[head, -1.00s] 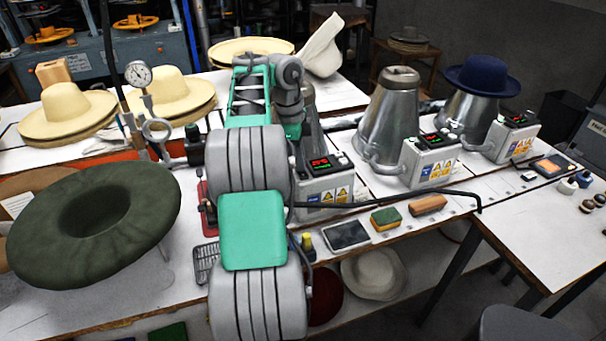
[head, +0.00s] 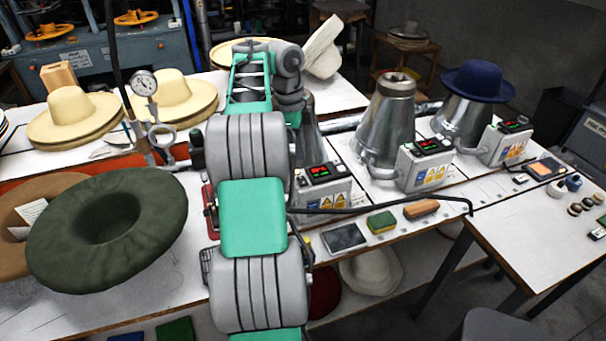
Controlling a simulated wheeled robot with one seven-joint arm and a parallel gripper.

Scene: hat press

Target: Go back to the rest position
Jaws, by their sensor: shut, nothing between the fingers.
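My arm rises through the middle of the head view, over the front edge of the long white table (head: 110,318). Its grey and green links lead up to the wrist near the top centre. My gripper is hidden behind these links, and its fingers do not show. A navy hat (head: 478,80) sits on the far right metal cone (head: 461,122). The cone left of it (head: 385,125) has no hat on it. A third cone (head: 308,132) is mostly hidden behind my arm.
A dark green felt hat (head: 150,232) stands large at the front left, by a thin post with a dial gauge (head: 144,83). Straw hats (head: 73,115) lie behind it. Control boxes (head: 425,165) stand before the cones. A grey stool (head: 505,326) is at the lower right, near open floor.

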